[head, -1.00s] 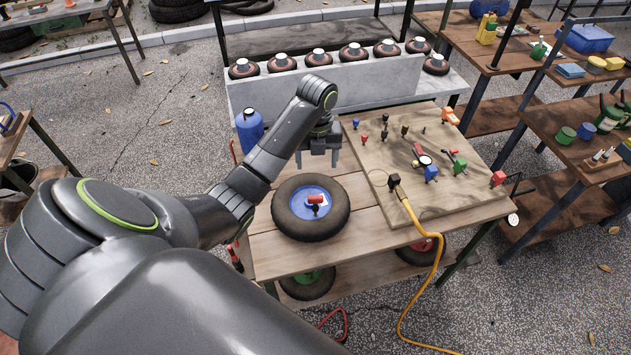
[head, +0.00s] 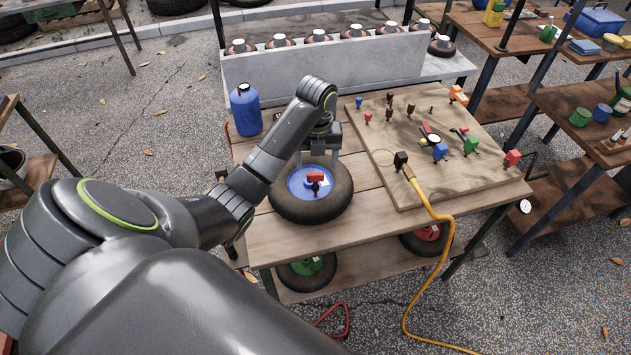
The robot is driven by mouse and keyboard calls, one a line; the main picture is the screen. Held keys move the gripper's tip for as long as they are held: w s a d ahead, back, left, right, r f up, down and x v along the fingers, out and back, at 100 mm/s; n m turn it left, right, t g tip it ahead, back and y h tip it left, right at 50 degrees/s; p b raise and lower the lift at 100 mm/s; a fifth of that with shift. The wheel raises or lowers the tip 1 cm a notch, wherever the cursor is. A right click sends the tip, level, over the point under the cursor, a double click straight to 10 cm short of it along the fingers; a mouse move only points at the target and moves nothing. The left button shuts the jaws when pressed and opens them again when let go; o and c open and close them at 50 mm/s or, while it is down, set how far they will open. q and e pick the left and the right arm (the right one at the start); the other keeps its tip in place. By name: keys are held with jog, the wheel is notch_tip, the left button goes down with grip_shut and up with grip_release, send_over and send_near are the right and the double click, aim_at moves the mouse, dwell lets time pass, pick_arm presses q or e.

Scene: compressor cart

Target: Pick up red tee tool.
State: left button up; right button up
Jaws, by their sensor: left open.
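The red tee tool (head: 314,178) stands on the blue hub (head: 301,191) of a black tyre lying flat on the wooden cart top. Its red crossbar is uppermost, above a dark lower part. My left gripper (head: 318,160) points down over the far part of the tyre, just behind the tool in the picture. Its two fingers are apart with nothing between them. I cannot tell how high the fingertips are above the hub. My right gripper is not in view.
A wooden board (head: 460,180) with small coloured fittings lies to the right. A yellow hose (head: 441,240) runs from it over the front edge. A blue bottle (head: 246,110) stands at the back left. A grey block (head: 300,72) with several small wheels stands behind.

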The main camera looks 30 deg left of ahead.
aim_at(315, 173)
pick_arm(q)
notch_tip(315, 173, down, 2)
jog(key=shift+f+b, duration=0.1)
jog(key=shift+b, duration=0.5)
jog(key=f, duration=0.2)
jog(key=f+p, duration=0.1)
jog(key=f, duration=0.1)
jog(key=shift+s+f, duration=0.2)
jog(key=shift+f, duration=0.2)
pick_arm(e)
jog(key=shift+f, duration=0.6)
pick_arm(q)
jog(key=c, duration=1.1)
jog(key=shift+r, duration=0.1)
